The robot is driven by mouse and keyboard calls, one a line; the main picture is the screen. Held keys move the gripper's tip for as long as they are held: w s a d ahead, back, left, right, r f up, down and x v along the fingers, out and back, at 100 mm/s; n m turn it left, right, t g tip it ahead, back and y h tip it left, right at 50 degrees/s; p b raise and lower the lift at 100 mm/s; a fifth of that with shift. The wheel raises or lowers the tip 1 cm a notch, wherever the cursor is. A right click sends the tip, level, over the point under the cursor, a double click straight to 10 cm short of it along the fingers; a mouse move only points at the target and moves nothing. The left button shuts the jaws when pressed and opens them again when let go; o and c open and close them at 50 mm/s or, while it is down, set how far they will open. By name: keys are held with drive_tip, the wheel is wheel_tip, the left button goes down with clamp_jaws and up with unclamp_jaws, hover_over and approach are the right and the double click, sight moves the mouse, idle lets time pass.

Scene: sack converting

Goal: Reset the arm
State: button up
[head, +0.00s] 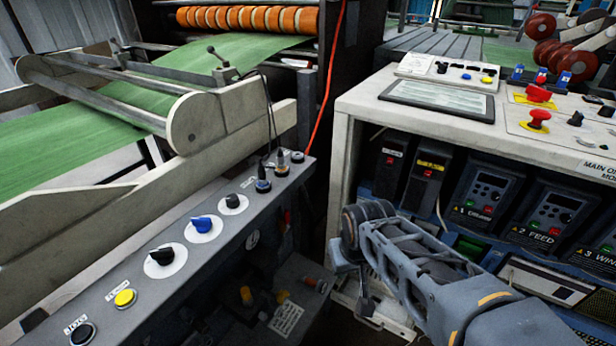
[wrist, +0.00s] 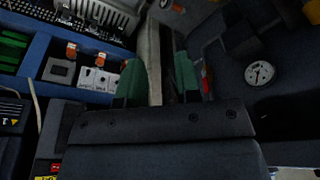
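My arm comes in from the lower right of the head view and bends at its elbow-like joint between the grey control panel and the white cabinet. My gripper (wrist: 160,78) shows in the wrist view as two green fingertips with a clear gap between them. It is open, and I see nothing held. A pale upright edge and a dark strip show behind the gap. In the head view the gripper end hangs low beneath the joint, and its fingers are hard to make out there.
A grey panel (head: 215,262) with knobs and buttons lies left of my arm. A white cabinet (head: 352,130) with drive units (head: 484,193) stands close on the right. An orange cable (head: 325,75) hangs behind. A gauge (wrist: 259,73) and breakers (wrist: 97,79) flank the gripper.

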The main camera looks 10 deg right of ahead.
wheel_tip(320, 180, up, 32)
drive_tip(key=t+p, duration=0.1)
drive_tip(key=p, duration=2.7)
drive_tip(key=shift+s+a, duration=0.2)
drive_tip(key=shift+a, duration=0.05)
drive_tip(key=shift+a, duration=0.15)
